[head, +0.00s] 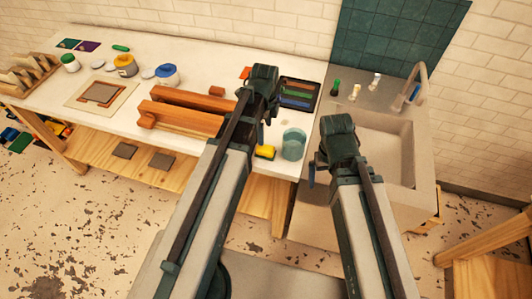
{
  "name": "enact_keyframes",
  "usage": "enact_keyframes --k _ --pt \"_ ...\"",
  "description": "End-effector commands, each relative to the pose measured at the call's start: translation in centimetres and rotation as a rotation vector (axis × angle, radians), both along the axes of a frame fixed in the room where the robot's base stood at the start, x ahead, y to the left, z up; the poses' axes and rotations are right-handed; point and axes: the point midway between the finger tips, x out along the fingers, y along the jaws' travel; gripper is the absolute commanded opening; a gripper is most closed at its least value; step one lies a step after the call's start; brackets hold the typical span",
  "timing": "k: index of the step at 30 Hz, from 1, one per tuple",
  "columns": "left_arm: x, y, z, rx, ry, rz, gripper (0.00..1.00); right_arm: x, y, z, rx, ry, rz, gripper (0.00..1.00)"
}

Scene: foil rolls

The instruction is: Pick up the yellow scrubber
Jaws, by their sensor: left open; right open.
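The yellow scrubber (265,152) lies on the white table near its front edge, just left of a teal glass container. It is small and bright yellow with a darker side. My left gripper (246,92) is above the table, up and to the left of the scrubber, apart from it. It is open and seems empty, though my arm hides part of it. My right gripper (313,168) is in front of the sink, to the right of the scrubber. It is open with nothing seen in it.
The teal glass container (293,144) stands close beside the scrubber. Wooden blocks (180,112) lie left of my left arm. A dark tray (300,93) with coloured bars lies behind. The sink (385,150) with a tap (416,82) is at the right. Jars and small bottles stand farther back.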

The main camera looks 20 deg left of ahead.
Motion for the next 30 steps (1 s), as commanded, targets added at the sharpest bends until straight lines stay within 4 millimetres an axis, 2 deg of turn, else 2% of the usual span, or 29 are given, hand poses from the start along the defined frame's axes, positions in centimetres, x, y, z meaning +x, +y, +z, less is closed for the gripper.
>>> enact_keyframes --k 1,12,15,23,30 --pt "0.0 0.0 -1.3 0.000 0.000 0.000 0.95 0.0 0.0 -1.3 0.000 0.000 0.002 1.00" --pt "0.0 0.0 -6.6 0.000 0.000 0.001 0.95 0.0 0.0 -6.6 -0.001 0.000 0.003 1.00" --pt "0.0 0.0 -7.3 0.000 0.000 0.001 0.95 0.0 0.0 -7.3 -0.001 0.000 0.003 1.00" --pt "0.1 0.0 -7.4 0.000 0.000 0.001 0.95 0.0 0.0 -7.4 -0.001 0.000 0.002 1.00" --pt "0.4 0.0 -9.6 0.000 0.000 0.001 0.95 0.0 0.0 -9.6 -0.001 0.000 0.002 1.00"
